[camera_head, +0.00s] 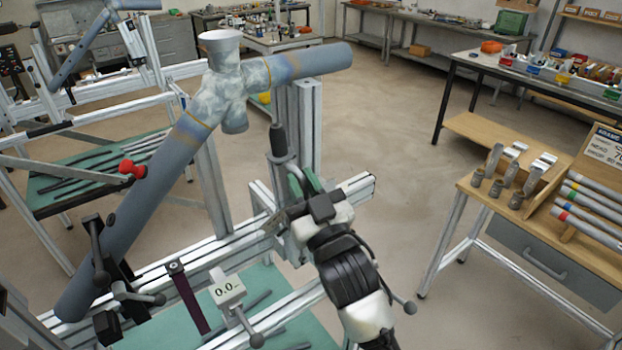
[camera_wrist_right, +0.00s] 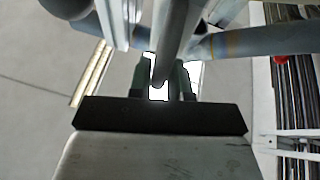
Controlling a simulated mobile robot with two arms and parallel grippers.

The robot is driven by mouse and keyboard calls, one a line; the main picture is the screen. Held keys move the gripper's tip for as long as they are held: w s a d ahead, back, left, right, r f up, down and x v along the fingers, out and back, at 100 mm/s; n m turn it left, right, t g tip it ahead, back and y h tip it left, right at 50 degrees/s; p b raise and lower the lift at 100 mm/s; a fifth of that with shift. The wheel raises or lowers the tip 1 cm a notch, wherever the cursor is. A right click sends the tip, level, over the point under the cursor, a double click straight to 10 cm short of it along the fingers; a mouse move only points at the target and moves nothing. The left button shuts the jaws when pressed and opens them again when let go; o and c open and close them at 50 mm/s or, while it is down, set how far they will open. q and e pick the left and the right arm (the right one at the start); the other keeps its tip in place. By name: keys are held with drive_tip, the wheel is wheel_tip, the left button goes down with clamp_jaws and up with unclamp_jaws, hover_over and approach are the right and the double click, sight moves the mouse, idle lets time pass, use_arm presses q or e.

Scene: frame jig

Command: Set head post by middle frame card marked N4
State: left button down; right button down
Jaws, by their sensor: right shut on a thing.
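The head post (camera_head: 279,143), a dark upright rod with a grey collar, stands on the jig below the mottled head-end joint of the blue-grey frame (camera_head: 185,140). My right gripper (camera_head: 300,187) has green fingers and is at the post's lower part, next to an upright rail. In the right wrist view, a grey rod (camera_wrist_right: 172,40) lies between the two fingers (camera_wrist_right: 162,80), which are shut on it. A card (camera_head: 604,147) stands on the right bench, cut by the picture edge. Its writing is only partly legible, and I cannot make out N4. My left gripper is not in view.
Coloured-band tubes (camera_head: 592,213) and metal fittings (camera_head: 507,160) lie on the wooden bench (camera_head: 468,128) at right. Another jig (camera_head: 100,170) stands at left. Open floor lies between my right arm and the bench.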

drive_tip(key=s+a+n+y, duration=0.1)
drive_tip(key=a+n, duration=0.1)
drive_tip(key=s+a+f+n+g+y, duration=0.1)
drive_tip(key=s+a, duration=0.1)
drive_tip(key=shift+s+a+f+n, duration=0.15)
drive_tip(key=shift+a+n, duration=0.15)
drive_tip(key=shift+n, duration=0.1)
drive_tip(key=c, duration=1.1)
unclamp_jaws()
drive_tip(key=shift+c, duration=0.2)
drive_tip(key=shift+d, duration=0.1)
drive_tip(key=b+v, duration=0.4)
drive_tip(key=v, duration=0.6)
drive_tip(key=shift+s+f, duration=0.2)
drive_tip(key=shift+s, duration=0.1)
